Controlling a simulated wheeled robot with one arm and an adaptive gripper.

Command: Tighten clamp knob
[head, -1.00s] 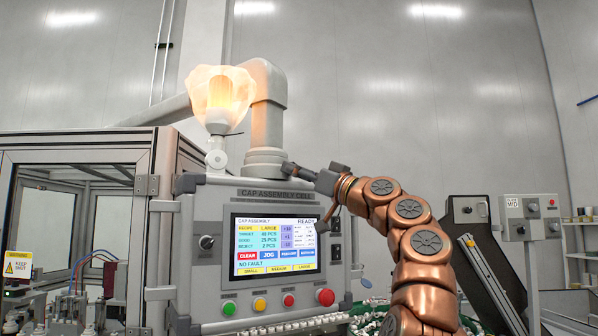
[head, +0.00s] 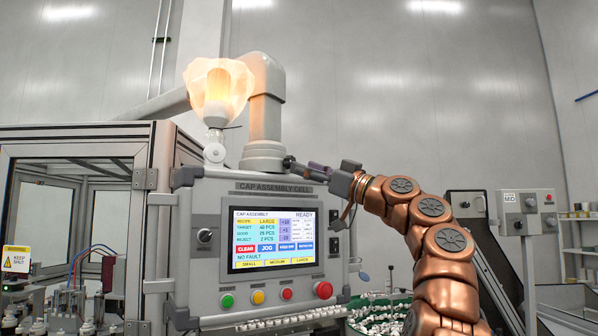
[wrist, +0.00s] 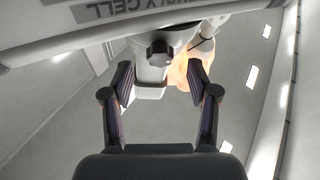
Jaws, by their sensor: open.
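The dark lobed clamp knob (wrist: 159,53) shows in the wrist view on the front of a pale pipe joint (wrist: 150,75). My gripper (wrist: 160,67) is open, with one finger on each side of the knob's line and a visible gap to each. The knob appears just ahead of the fingertips, nearly centred between them; I cannot tell the exact distance. In the head view my gripper (head: 303,166) points left toward the base of the thick grey pipe (head: 265,115) above the panel.
The control panel (head: 222,262) stands just below the gripper, with its screen (head: 272,240) and colored buttons. A glowing faceted lamp (head: 218,90) stands left of the pipe. A green bin of caps (head: 385,318) lies below my arm. Air above the arm is clear.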

